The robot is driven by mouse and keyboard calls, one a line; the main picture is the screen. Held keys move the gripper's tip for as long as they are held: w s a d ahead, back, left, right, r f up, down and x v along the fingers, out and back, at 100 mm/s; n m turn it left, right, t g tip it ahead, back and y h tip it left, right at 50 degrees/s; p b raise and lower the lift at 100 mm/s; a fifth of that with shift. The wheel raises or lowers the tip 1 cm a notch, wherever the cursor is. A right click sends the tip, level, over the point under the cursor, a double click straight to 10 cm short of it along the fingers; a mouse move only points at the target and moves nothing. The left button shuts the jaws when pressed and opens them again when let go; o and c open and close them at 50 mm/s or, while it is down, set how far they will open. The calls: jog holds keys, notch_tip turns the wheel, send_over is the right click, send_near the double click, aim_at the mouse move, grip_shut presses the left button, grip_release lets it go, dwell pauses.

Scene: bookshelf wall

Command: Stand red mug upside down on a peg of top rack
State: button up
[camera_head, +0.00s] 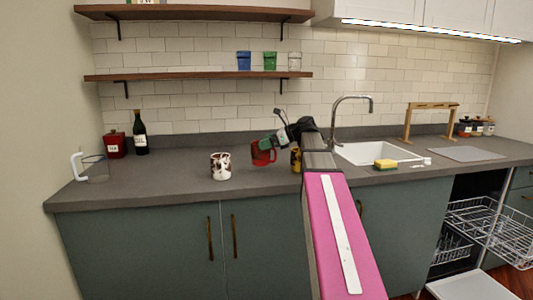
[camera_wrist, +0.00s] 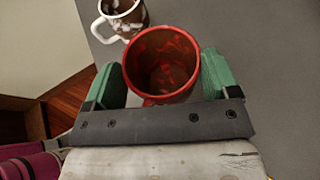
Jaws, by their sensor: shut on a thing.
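The red mug (camera_head: 263,153) is over the counter left of my arm in the head view, its mouth upward. In the wrist view I look into the open mouth of the red mug (camera_wrist: 185,90). My gripper (camera_wrist: 162,72) is shut on it, one green finger on each side. My gripper (camera_head: 270,142) also shows at the mug's top in the head view. Whether the mug touches the counter, I cannot tell. The wire top rack (camera_head: 490,218) is pulled out of the dishwasher at the far right; single pegs are too small to make out.
A brown-and-white mug (camera_head: 221,166) stands just left of the red mug and also shows in the wrist view (camera_wrist: 122,22). A dark yellow can (camera_head: 296,160) is close on the right. The sink (camera_head: 375,153), a sponge (camera_head: 385,164) and the lowered dishwasher door (camera_head: 467,288) lie further right.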

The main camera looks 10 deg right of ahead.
aim_at(268, 151)
jog(key=shift+f, duration=2)
jog(key=shift+f, duration=0.1)
jog(key=o, duration=1.4)
jog(key=shift+s+d+r, duration=0.15)
jog(key=shift+d+r, duration=0.05)
jog(key=shift+d, duration=0.2)
jog(key=v, duration=1.1)
jog(key=shift+s+d, duration=0.1)
